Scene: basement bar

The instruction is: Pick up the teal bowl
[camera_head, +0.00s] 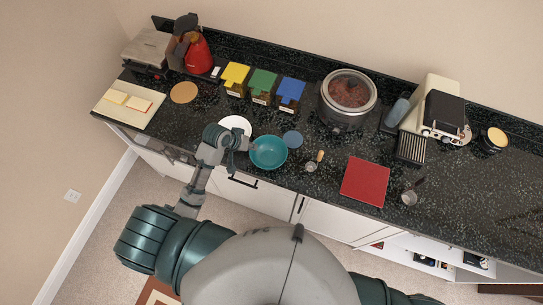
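The teal bowl (268,153) stands upright near the front edge of the dark speckled counter (460,190), and it looks empty. My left arm reaches up from the lower left. My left gripper (243,141) is at the bowl's left rim, over the front of a white plate (235,124). I cannot tell whether it touches the bowl, and its fingers are too small to tell open from shut. My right gripper is not in view.
A blue disc (293,139) lies just right of the bowl, with a small wooden-handled scoop (314,162) and a red board (365,181) further right. Yellow, green and blue-lidded boxes (263,87) and a round cooker (347,98) stand behind.

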